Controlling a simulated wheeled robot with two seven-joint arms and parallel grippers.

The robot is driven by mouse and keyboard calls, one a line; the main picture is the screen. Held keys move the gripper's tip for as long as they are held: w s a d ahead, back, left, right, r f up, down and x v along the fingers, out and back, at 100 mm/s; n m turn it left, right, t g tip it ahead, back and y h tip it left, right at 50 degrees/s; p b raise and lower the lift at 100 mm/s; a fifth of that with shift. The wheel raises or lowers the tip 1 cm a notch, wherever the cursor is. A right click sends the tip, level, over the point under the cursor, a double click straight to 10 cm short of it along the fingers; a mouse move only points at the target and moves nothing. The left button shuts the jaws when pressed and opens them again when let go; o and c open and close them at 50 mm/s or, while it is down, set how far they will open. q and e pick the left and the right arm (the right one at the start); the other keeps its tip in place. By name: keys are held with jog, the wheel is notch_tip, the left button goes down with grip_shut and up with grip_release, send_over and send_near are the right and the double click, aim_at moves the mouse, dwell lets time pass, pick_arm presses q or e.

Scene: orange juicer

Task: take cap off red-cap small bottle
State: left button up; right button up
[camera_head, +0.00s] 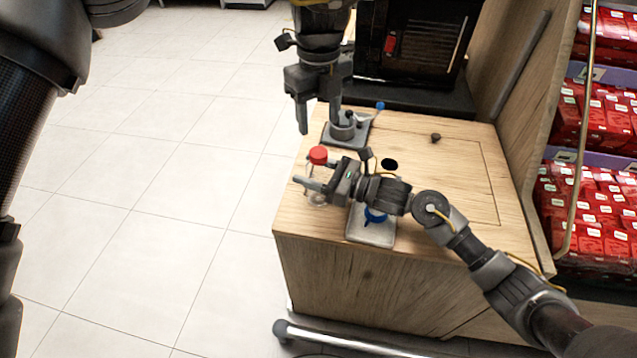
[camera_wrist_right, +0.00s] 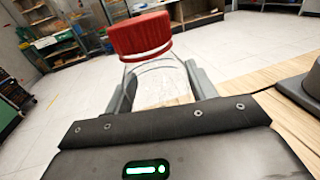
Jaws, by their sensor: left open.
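The small clear bottle (camera_head: 316,198) with its red cap (camera_head: 318,154) is upright near the table's left edge. The cap is on the bottle's top. My right gripper (camera_head: 312,186) reaches in from the right and is shut on the bottle's body, below the cap. In the right wrist view the clear bottle (camera_wrist_right: 160,82) is between the two fingers, with the red cap (camera_wrist_right: 139,36) above them. I cannot tell whether its base touches the table. My left gripper (camera_head: 319,122) points down, open and empty, above the cap and apart from it.
The wooden table (camera_head: 440,180) has a dark round hole (camera_head: 389,164) and a small dark knob (camera_head: 435,137). A grey device with a blue-tipped lever (camera_head: 380,106) stands behind the bottle. A grey pad with a blue piece (camera_head: 375,214) lies at the front. Open floor is left.

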aim_at(318, 152)
grip_shut()
pick_arm(q)
jog(key=m, duration=0.4)
jog(key=shift+d, duration=0.1)
jog(key=m, duration=1.6)
jog(key=shift+m, duration=0.4)
jog(key=m, duration=0.4)
jog(key=shift+m, duration=0.4)
jog(key=m, duration=1)
jog(key=shift+f, duration=4)
